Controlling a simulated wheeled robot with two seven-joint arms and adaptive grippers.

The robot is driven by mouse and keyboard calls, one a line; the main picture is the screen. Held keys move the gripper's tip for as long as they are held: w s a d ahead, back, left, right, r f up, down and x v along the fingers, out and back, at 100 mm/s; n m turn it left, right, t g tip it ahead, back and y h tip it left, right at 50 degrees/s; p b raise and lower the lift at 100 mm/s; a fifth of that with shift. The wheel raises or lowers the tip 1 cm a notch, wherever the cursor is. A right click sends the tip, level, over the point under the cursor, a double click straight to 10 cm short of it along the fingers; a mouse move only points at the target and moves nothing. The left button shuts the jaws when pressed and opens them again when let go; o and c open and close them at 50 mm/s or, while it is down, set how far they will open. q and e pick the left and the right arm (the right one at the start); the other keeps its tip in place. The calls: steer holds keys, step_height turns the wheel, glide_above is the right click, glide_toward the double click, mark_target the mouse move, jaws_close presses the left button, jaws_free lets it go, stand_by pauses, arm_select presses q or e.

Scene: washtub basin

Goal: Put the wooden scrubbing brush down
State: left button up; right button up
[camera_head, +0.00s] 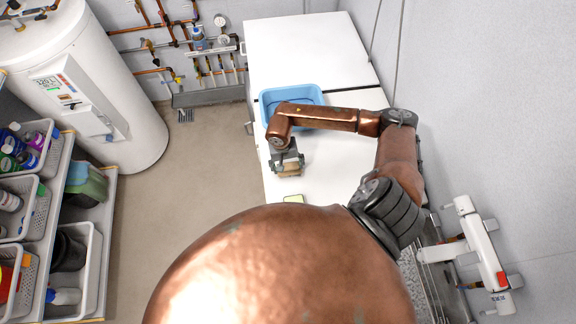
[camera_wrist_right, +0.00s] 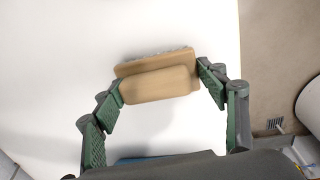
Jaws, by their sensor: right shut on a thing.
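The wooden scrubbing brush (camera_wrist_right: 158,84) is a tan block with pale bristles along its upper edge in the wrist view. My right gripper (camera_wrist_right: 163,90) is shut on it, with one green-padded finger at each end. In the head view the brush (camera_head: 290,172) shows below my right gripper (camera_head: 287,160), over the white worktop (camera_head: 340,165), in front of the blue tub (camera_head: 268,97). I cannot tell whether the brush touches the worktop. My left gripper is out of view.
A yellow-green item (camera_head: 294,198) lies on the worktop nearer me, partly hidden by my body. White worktop is bare around the brush in the wrist view. The worktop's left edge drops to the floor (camera_head: 200,165). Shelves with baskets (camera_head: 40,195) stand far left.

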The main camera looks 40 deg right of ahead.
steer(key=o, duration=2)
steer(key=shift+c, duration=0.2)
steer(key=shift+r, duration=0.2)
steer(key=r+b, duration=0.1)
steer(key=r, duration=0.6)
steer(key=a+r+b, duration=0.1)
steer(key=r, duration=0.2)
steer(key=shift+w+r+b, duration=0.15)
steer(key=shift+w+b, duration=0.15)
steer(key=shift+w, duration=0.05)
steer(key=shift+r, duration=0.7)
steer(key=shift+f, duration=0.15)
